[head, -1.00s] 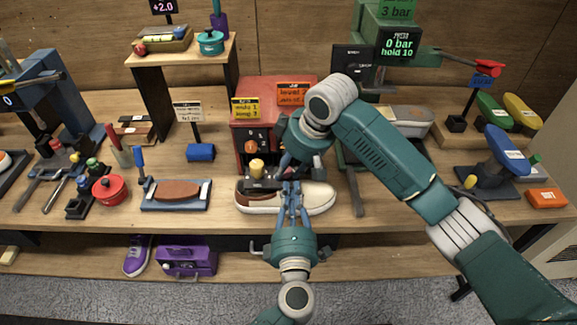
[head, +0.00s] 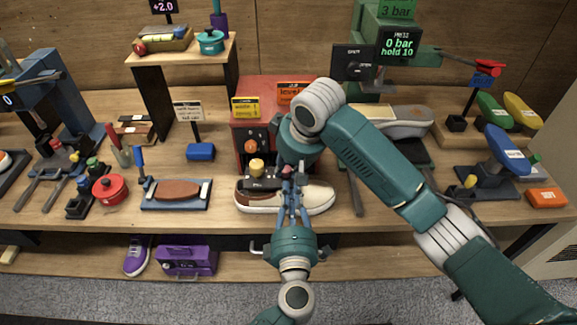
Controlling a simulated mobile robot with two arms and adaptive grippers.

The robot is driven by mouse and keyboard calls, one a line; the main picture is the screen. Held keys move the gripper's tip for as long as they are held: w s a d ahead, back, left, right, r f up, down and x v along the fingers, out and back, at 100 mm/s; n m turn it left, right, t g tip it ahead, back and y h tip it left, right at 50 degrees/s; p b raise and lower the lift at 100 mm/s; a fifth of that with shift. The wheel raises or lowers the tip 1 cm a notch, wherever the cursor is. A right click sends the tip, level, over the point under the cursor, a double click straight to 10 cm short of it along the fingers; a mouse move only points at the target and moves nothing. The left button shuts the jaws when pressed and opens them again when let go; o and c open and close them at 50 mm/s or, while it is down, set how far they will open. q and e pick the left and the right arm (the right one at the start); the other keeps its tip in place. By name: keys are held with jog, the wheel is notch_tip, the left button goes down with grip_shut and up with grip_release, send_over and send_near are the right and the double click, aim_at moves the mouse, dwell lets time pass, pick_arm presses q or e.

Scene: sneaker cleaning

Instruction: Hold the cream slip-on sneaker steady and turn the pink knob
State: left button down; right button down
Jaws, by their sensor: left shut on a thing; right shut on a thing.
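The cream slip-on sneaker (head: 321,197) lies sideways near the front edge of the bench, in front of an orange-red machine (head: 240,140). My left gripper (head: 290,196) reaches up from the bottom and is shut on the sneaker's near side, around its middle. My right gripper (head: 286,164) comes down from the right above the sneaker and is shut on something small. A small pinkish piece, likely the pink knob (head: 286,171), shows at its fingertips. My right wrist hides most of it and part of the machine.
A yellow knob (head: 257,167) on a dark block stands just left of my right gripper. A tray with a brown brush-like block (head: 178,191) and a red pot (head: 110,188) lie left. A grey sneaker (head: 400,120) lies behind my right arm. A purple box (head: 188,260) sits on the lower shelf.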

jog(key=shift+a+r+m+t+h, duration=0.15)
jog(key=shift+m+h, duration=0.1)
jog(key=shift+m, duration=0.5)
jog(key=shift+a+f+m+t+h, duration=0.1)
jog(key=shift+m+h, duration=0.2)
jog(key=shift+m, duration=0.4)
jog(key=shift+a+r+m+t+h, duration=0.15)
jog(key=shift+m+h, duration=0.1)
jog(key=shift+m, duration=0.5)
jog(key=shift+d, duration=0.1)
jog(key=c, duration=1.7)
grip_release()
jog(key=shift+f, duration=0.1)
jog(key=shift+c, duration=0.2)
jog(key=shift+d, duration=0.1)
